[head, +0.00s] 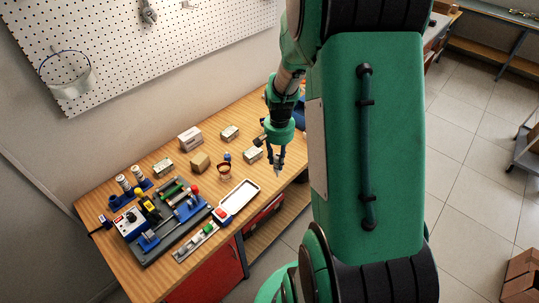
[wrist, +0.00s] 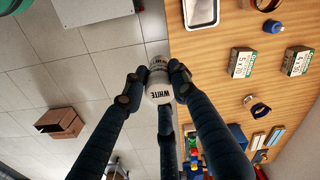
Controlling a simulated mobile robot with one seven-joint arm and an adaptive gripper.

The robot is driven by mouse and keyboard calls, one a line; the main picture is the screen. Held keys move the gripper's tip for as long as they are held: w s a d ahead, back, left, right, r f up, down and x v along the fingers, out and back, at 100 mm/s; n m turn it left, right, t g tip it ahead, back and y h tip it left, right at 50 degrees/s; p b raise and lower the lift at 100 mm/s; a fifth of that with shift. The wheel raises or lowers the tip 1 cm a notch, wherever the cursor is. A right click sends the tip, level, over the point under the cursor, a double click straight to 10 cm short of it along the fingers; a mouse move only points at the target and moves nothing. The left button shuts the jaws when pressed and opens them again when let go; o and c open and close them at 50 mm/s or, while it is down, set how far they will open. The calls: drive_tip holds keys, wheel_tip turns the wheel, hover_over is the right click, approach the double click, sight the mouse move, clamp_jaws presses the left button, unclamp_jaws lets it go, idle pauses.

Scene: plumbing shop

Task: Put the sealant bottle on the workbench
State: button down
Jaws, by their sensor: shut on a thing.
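My gripper (head: 276,160) is shut on the sealant bottle (wrist: 160,92), a pale grey-white bottle with "WHITE" on it. In the wrist view my gripper's fingertips (wrist: 158,73) press on the bottle from both sides. In the head view the bottle shows only as a small grey shape between the fingers. The wooden workbench (head: 215,132) lies to the left of my gripper. I cannot tell the bottle's height above the bench.
A white tray (head: 240,196), small boxes (head: 200,161) and a brown ring-shaped item (head: 223,169) stand on the bench. A blue-and-grey tool fixture (head: 165,220) fills its near left. Some bare wood shows near the right edge. A cardboard box (wrist: 60,122) is on the floor.

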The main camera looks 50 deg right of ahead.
wheel_tip(320, 180, down, 11)
drive_tip(key=shift+r, duration=0.2)
idle(0.5)
drive_tip(key=w+d+f+p, duration=0.1)
drive_tip(key=w+d, duration=0.8)
drive_tip(key=w, duration=0.3)
drive_tip(key=shift+w+d+f, duration=0.2)
drive_tip(key=shift+w+d, duration=0.1)
drive_tip(key=shift+d, duration=0.1)
drive_tip(key=shift+f+p, duration=0.45)
drive_tip(key=shift+f, duration=1.3)
drive_tip(key=shift+f, duration=0.15)
